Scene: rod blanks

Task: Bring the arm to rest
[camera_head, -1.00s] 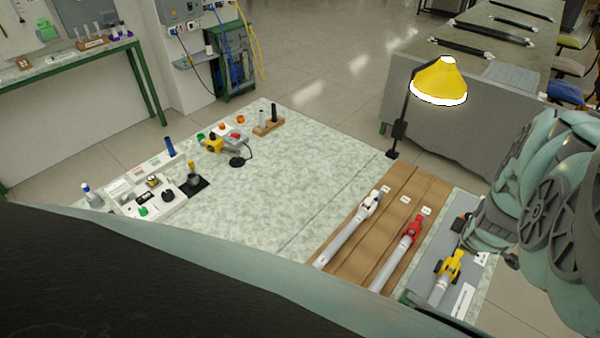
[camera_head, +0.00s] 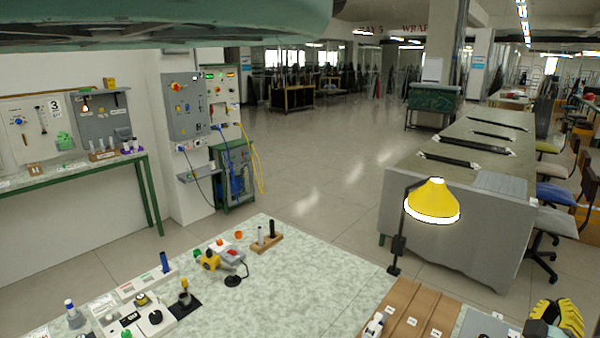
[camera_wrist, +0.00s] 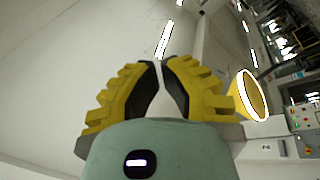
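My gripper (camera_head: 557,318) shows at the bottom right of the head view, its ribbed yellow fingers with black inner faces raised over the near right corner of the workbench. In the wrist view my gripper (camera_wrist: 160,66) has its two fingers converging, with the tips nearly together and a narrow wedge of gap below them. Nothing is held between them. A teal link of my arm crosses the top left of the head view.
A yellow lamp (camera_head: 432,203) stands left of my gripper; it also shows in the wrist view (camera_wrist: 251,96). Below it is a brown grooved board (camera_head: 408,309) with a white-tipped tool (camera_head: 374,325). The bench's middle (camera_head: 300,285) is clear. A grey-panelled table (camera_head: 455,222) stands behind.

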